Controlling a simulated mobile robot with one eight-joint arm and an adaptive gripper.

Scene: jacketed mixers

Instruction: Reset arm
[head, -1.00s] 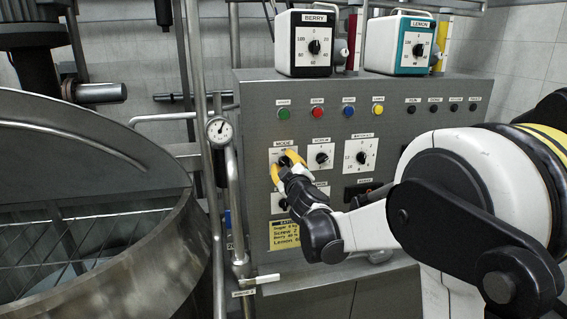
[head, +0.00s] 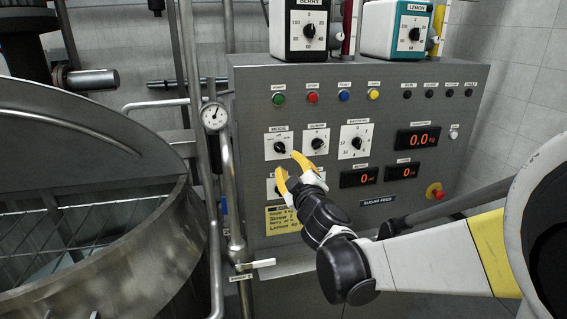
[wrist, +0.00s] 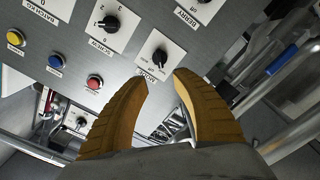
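My gripper (head: 288,165) is in front of the grey control panel (head: 243,95), just below and in front of the black MODE knob (head: 280,147). Its two yellow fingers are parted, with nothing between them. In the wrist view the open fingers of my gripper (wrist: 162,80) point at the panel, and the MODE knob (wrist: 160,55) lies beyond the gap, apart from the fingertips. My arm reaches in from the right. The gripper hides part of a lower knob plate.
A large steel mixer vessel (head: 150,240) stands at left. Pipes with a pressure gauge (head: 214,116) and a white valve handle (head: 255,264) run beside the panel. BERRY (head: 307,32) and LEMON (head: 412,34) dosing units sit on top. A red emergency button (head: 434,192) is at right.

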